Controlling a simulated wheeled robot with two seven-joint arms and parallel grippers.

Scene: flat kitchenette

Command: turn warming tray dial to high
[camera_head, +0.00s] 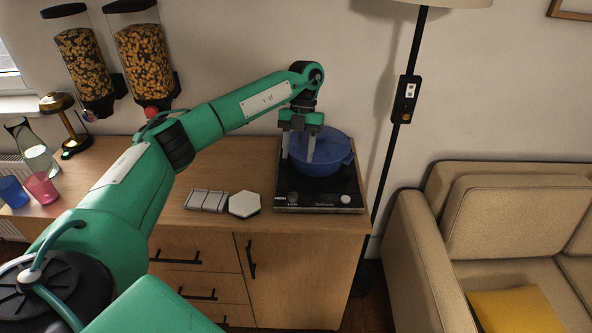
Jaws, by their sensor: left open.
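The black warming tray (320,194) sits near the right end of the wooden sideboard. A small round white knob (346,199), which looks like its dial, is at the right of its front strip. Light lettering shows on the left of that strip, and the dial's setting is too small to read. A blue lidded pot (335,150) stands on the tray. My left gripper (298,158) points down with open, empty fingers, in front of the pot's left side in the picture. It is above and left of the knob, apart from it. My right gripper is out of view.
A white hexagonal piece (244,205) and a grey ribbed piece (207,200) lie left of the tray. Further left are a pink cup (41,188), a blue cup (12,191) and a glass carafe (35,155). A floor lamp pole (391,165) and beige sofa (440,230) stand right.

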